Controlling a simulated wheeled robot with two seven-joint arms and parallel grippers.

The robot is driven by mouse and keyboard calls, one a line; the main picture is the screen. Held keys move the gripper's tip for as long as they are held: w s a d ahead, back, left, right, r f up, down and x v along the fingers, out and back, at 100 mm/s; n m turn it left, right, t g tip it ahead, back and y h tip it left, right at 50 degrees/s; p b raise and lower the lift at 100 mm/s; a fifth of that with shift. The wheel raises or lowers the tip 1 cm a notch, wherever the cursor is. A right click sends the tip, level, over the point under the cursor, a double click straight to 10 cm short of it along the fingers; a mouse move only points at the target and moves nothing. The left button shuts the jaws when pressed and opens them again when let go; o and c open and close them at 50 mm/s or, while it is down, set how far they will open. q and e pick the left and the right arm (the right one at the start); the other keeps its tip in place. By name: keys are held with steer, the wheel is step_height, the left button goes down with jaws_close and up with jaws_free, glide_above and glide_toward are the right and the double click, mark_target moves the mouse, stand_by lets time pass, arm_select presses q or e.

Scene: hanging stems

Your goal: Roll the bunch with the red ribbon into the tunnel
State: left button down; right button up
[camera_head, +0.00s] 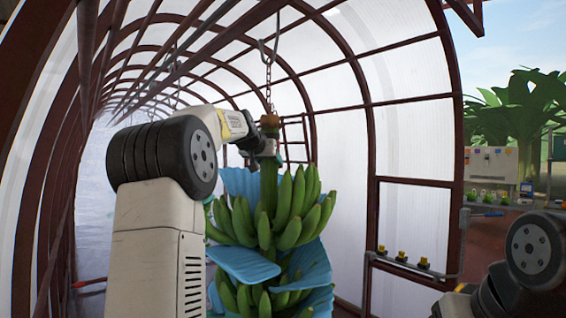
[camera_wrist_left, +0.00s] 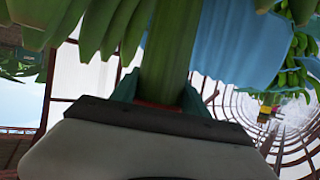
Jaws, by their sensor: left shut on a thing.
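A green banana bunch (camera_head: 287,212) hangs upright by its thick stem from a chain and hook, with blue sheets (camera_head: 243,265) between its tiers. My left gripper (camera_head: 264,150) is shut on the stem near its top, just above the fruit. In the left wrist view the teal fingers (camera_wrist_left: 158,95) sit on both sides of the green stem (camera_wrist_left: 168,55). A thin sliver of red shows at the stem between them; I cannot tell whether it is the ribbon. My right arm shows at the lower right, its gripper out of view.
The arched tunnel (camera_head: 345,80) with brown ribs and pale panels surrounds the bunch and runs back to the left. A chain (camera_head: 268,85) hangs above. A panel frame with small yellow items (camera_head: 401,257) stands right. Another green bunch (camera_wrist_left: 300,60) shows in the left wrist view.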

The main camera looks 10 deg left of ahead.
arm_select(q)
steer(key=c, duration=0.6)
jaws_free()
steer(key=shift+w, duration=0.1)
steer(key=v, duration=0.7)
steer(key=shift+s, duration=0.45)
steer(key=shift+r, duration=0.1)
